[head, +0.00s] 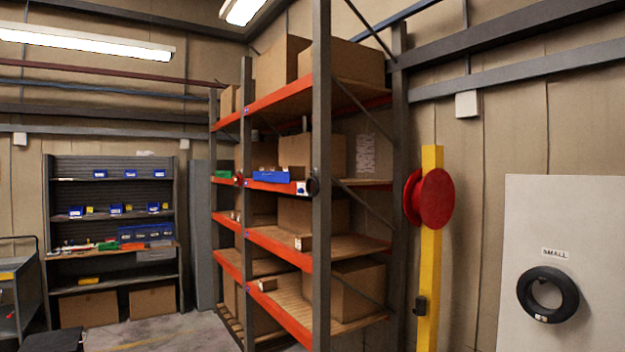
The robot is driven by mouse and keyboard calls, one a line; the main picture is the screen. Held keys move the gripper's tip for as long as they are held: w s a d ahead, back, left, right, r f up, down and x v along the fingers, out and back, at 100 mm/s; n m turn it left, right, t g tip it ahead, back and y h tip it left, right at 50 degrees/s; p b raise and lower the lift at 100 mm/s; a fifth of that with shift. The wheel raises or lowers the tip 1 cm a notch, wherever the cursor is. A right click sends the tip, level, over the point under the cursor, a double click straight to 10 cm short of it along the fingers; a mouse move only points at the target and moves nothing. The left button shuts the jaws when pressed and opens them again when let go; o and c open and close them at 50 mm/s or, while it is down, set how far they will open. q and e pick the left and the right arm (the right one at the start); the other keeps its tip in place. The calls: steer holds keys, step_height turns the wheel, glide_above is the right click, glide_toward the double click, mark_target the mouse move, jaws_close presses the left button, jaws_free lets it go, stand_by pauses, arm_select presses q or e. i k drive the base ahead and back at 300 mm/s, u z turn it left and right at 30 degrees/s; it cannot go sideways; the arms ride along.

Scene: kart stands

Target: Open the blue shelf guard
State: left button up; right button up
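A blue piece (271,177), which may be the blue shelf guard, shows at the front edge of a middle shelf of the tall rack (321,250). It sits along the top of the orange beam between two grey posts. A dark round part (312,186) is on the near post at about the same height, with a small white piece (301,188) beside it. Another small round part (238,178) is on the post farther left. I cannot tell from here how the blue piece is fixed. Neither of my grippers is in view.
The rack holds several cardboard boxes (357,290). A yellow post with a red reel (437,199) stands to its right, and a white panel with a black ring (548,294) farther right. A grey workbench shelf (112,168) stands back left. Bare floor (180,332) shows left of the rack.

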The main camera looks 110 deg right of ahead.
mark_target(280, 177)
steer(key=z, duration=3.65)
steer(key=k, duration=0.5)
steer(key=z, duration=0.65)
steer(key=i, duration=1.6)
steer(key=u, duration=0.75)
steer(key=i, duration=0.85)
steer(key=u, duration=1.15)
steer(key=i, duration=2.9)
steer(key=z, duration=0.2)
